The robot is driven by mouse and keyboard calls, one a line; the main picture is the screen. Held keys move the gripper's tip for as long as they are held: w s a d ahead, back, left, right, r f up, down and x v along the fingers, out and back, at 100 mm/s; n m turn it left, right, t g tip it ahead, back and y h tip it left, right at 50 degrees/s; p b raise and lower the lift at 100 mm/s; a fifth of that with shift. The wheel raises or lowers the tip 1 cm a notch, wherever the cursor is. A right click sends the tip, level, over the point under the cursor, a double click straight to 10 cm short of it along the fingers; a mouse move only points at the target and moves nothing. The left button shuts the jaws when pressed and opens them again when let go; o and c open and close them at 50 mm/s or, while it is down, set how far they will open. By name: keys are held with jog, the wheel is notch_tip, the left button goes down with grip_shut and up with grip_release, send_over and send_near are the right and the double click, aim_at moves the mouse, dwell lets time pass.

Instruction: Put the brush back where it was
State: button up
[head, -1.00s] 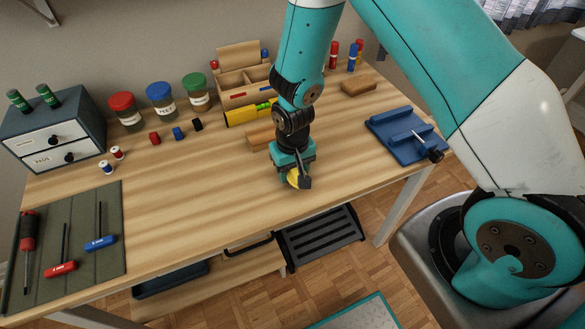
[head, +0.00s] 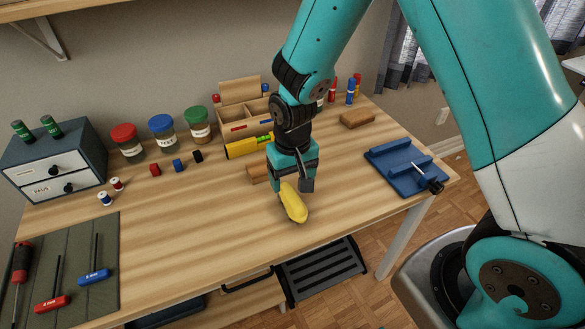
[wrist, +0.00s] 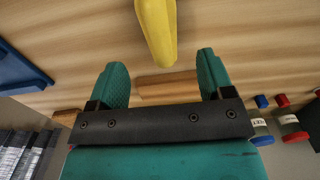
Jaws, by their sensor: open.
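My gripper (head: 291,183) is open above the middle front of the desk, with nothing between its fingers. In the wrist view, the two teal fingers (wrist: 162,72) stand wide apart. A yellow, elongated banana-like object (head: 293,204) lies on the desk just in front of and below the gripper; it also shows beyond the fingertips in the wrist view (wrist: 157,30). A brown wooden block-like piece (head: 257,173) lies behind the gripper, partly hidden by it. A similar brown piece (head: 357,118) lies at the back right. I see no bristles, so I cannot tell which is the brush.
A blue holder (head: 402,167) lies at the right. Jars (head: 162,138), a drawer box (head: 53,160) and a tool mat (head: 65,262) are at the left. The desk's centre left is clear.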

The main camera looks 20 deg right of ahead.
notch_tip(320, 180, up, 2)
jog(key=shift+r, duration=0.2)
jog(key=s+a+r+n+y, duration=0.2)
jog(key=s+r+n, duration=0.1)
jog(key=s+r, duration=0.6)
jog(key=s+a+r+n+y, duration=0.2)
jog(key=s+r+n, duration=0.2)
jog(key=s+r, duration=0.6)
jog(key=shift+a+r, duration=0.3)
jog(key=shift+r, duration=0.05)
jog(key=shift+s, duration=0.1)
jog(key=shift+r+p, duration=0.4)
jog(key=shift+p, duration=0.05)
